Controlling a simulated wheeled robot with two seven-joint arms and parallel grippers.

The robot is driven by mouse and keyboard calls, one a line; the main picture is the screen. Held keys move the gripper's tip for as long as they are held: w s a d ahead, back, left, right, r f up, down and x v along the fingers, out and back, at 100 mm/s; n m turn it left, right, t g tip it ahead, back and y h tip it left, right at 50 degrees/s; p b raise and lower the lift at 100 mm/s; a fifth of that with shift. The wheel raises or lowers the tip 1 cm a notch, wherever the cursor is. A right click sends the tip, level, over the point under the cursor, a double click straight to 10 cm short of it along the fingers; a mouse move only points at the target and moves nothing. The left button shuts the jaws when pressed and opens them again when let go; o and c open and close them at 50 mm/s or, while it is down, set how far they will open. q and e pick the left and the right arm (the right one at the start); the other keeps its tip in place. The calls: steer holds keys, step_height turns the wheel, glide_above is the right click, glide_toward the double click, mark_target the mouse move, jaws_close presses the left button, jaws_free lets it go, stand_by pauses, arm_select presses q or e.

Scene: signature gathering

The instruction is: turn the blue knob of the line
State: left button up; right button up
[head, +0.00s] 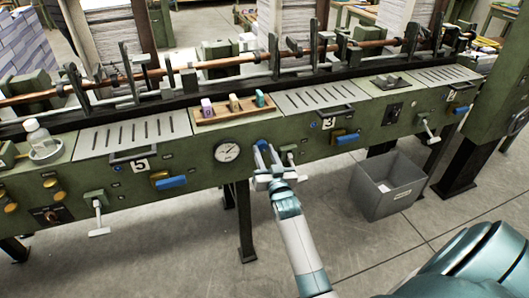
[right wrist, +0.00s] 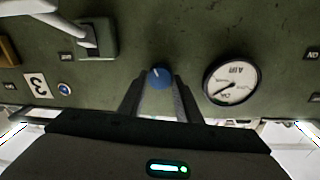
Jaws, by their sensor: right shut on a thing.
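The blue knob (head: 262,145) sits on the front of the green machine line (head: 205,165), between the round AIR gauge (head: 227,151) and a lever. My right gripper (head: 267,165) reaches up to it from below. In the right wrist view, the blue knob (right wrist: 159,77) has a white pointer line and lies between the fingertips of my right gripper (right wrist: 160,88), which is shut on it. The gauge (right wrist: 231,81) shows beside it in that view. My left gripper is not in view.
A lever with a white handle (head: 291,158) is close right of the knob. Blue-handled latches (head: 172,182) line the front. A grey bin (head: 388,186) stands on the floor at right. A wooden tray (head: 234,110) with small blocks lies on top. The floor in front is clear.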

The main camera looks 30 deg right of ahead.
steer(key=o, duration=1)
steer(key=shift+o, duration=0.2)
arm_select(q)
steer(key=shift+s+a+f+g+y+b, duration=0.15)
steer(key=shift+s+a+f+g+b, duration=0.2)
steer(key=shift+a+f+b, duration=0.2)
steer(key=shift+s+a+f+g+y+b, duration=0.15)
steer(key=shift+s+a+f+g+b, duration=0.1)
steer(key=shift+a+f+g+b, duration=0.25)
arm_select(e)
steer(key=v, duration=1.7)
steer(key=shift+s, duration=0.2)
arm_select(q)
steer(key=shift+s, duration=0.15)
